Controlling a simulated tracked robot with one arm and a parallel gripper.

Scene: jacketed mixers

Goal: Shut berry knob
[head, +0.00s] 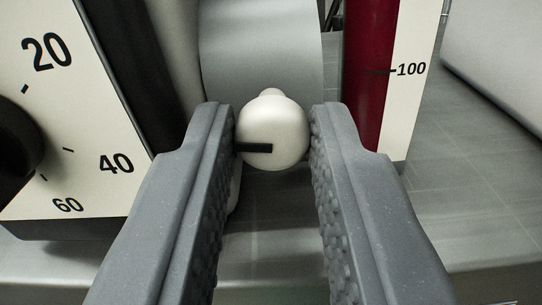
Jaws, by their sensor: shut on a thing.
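A round cream knob (279,135) with a black pointer mark is near the middle of the head view. The black mark lies level and points left. My gripper (273,140) is shut on this knob, with one grey ribbed finger on its left and one on its right. A berry-red column (369,75) stands just right of the knob, beside a white scale strip marked 100. I cannot tell from this view whether a label names the knob.
A white dial plate (75,115) with a dark knob and the numbers 20, 40 and 60 stands close on the left. A grey cylinder (262,45) is behind the cream knob. A pale rounded body (500,60) is at the upper right. Grey tiled floor shows at the right.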

